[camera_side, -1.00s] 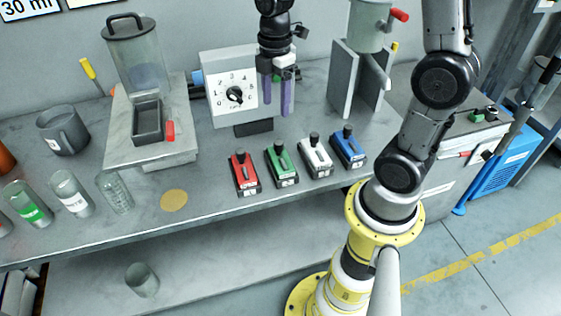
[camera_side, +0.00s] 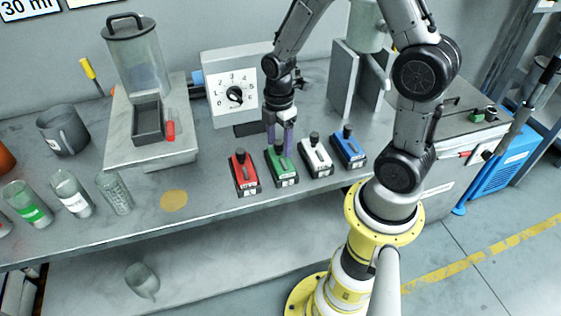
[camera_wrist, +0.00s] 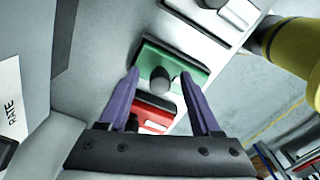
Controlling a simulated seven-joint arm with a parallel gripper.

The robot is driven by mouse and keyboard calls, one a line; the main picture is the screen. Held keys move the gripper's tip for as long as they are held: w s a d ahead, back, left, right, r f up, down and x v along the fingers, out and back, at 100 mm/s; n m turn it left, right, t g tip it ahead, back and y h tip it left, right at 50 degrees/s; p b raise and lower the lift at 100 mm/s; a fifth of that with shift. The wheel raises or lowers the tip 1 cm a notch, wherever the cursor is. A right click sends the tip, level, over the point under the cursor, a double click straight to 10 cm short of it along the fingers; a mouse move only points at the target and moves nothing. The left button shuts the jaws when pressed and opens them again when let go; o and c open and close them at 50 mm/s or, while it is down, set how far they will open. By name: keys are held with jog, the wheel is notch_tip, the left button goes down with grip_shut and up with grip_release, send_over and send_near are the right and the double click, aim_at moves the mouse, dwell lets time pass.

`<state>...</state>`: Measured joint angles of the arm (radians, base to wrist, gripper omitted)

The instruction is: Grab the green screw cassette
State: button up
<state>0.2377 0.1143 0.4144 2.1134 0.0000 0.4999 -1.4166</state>
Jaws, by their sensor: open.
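The green screw cassette (camera_side: 283,167) stands on the bench between the red and white ones, with a dark knob on top. My gripper (camera_side: 280,150) is right at it, fingers pointing down at its knob end. In the wrist view the green cassette (camera_wrist: 186,64) lies just beyond the fingertips, and its dark knob (camera_wrist: 161,80) shows between the two purple fingers of my gripper (camera_wrist: 160,80). The fingers are apart, with a gap around the knob. I cannot tell whether either finger touches the cassette.
The red cassette (camera_side: 243,174) is close on the left, the white cassette (camera_side: 316,158) close on the right, and the blue cassette (camera_side: 348,148) farther right. A dial box (camera_side: 232,84) stands behind. The bench in front of the cassettes is a narrow clear strip.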

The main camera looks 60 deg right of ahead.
jog(key=shift+f, duration=0.3)
grip_shut()
dwell(1.2)
